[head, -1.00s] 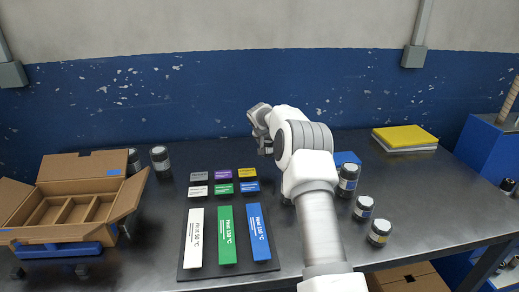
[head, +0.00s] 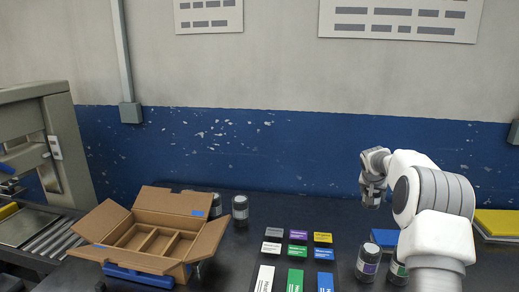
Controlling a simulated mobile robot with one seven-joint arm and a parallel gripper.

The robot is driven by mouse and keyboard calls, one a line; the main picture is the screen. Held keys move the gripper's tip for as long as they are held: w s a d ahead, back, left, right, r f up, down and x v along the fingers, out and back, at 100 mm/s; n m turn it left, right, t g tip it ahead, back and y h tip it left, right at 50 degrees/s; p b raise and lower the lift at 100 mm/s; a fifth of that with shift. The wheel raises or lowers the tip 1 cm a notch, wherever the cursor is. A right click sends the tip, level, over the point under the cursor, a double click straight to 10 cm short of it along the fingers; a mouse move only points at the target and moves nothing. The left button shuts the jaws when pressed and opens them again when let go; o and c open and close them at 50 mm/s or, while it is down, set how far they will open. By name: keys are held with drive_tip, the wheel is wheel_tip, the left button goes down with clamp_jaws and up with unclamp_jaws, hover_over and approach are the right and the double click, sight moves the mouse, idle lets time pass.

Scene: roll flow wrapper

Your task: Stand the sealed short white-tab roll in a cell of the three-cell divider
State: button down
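The three-cell divider (head: 171,246) is inside an open cardboard box (head: 113,258) at the left of the dark bench; the parts of its cells that I can see look empty. My gripper (head: 371,202) is raised over the back of the bench at the right, pointing down, well apart from the box. Its fingers are small and grey here, and I cannot tell whether they hold a roll. Dark jars or rolls with pale labels stand behind the box (head: 240,209) and near my arm (head: 368,263). I cannot make out which one has a white tab.
Colour-marked small blocks (head: 298,237) and long labelled bars (head: 295,280) lie between box and arm. A machine with a roller conveyor (head: 50,238) stands at far left. A yellow-topped stack (head: 497,222) is at far right.

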wheel_tip(320, 180, up, 2)
drive_tip(key=shift+a+r+p, duration=0.15)
drive_tip(key=shift+r+p, duration=0.05)
drive_tip(key=shift+p, duration=0.1)
drive_tip(key=s+a+f+n+t+y+p, duration=0.1)
drive_tip(key=s+a+f+n, duration=0.15)
drive_tip(key=a, duration=0.55)
drive_tip(key=s+a+f+n+y+p, duration=0.1)
drive_tip(key=s+a+n, duration=0.1)
drive_tip(key=s+a, duration=0.35)
drive_tip(key=s+a+n+y+p, duration=0.1)
drive_tip(key=s+a, duration=0.5)
drive_tip(key=s, duration=0.4)
drive_tip(key=s+a+f+n+y+p, duration=0.1)
drive_tip(key=s+a+p, duration=0.1)
drive_tip(key=s+a, duration=0.4)
drive_tip(key=s, duration=0.4)
drive_tip(key=shift+s+a+f, duration=0.15)
drive_tip(key=shift+a, duration=0.1)
